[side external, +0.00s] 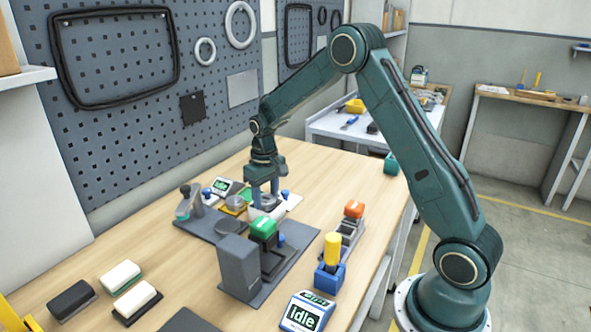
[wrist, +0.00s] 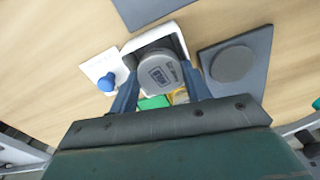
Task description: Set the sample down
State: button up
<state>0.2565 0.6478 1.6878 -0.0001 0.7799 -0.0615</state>
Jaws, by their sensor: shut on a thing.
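My gripper (side external: 264,196) points down over the middle of the bench. It is shut on a grey round sample (wrist: 160,76) with a dark label on its face; the fingers (wrist: 158,92) show on both sides of it in the wrist view. A white square holder (wrist: 184,47) with raised edges shows around the sample's far side. In the side view the sample (side external: 268,203) is small and partly hidden by the fingers. I cannot tell whether the sample touches the holder or hangs just above it.
A dark plate with a round grey disc (wrist: 233,64) lies to the right in the wrist view. A white card with a blue knob (wrist: 106,83) is on the left. In the side view, a green-topped device (side external: 263,230) and grey box (side external: 240,265) stand in front.

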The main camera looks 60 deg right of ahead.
aim_at(268, 200)
jog(key=f, duration=0.3)
jog(key=shift+s+f, duration=0.1)
jog(key=shift+s, duration=0.2)
jog(key=o, duration=1)
jog(key=shift+o, duration=0.2)
notch_tip(268, 200, up, 12)
jog(key=shift+w, duration=0.3)
jog(key=shift+r, duration=0.7)
jog(key=shift+s+r, duration=0.1)
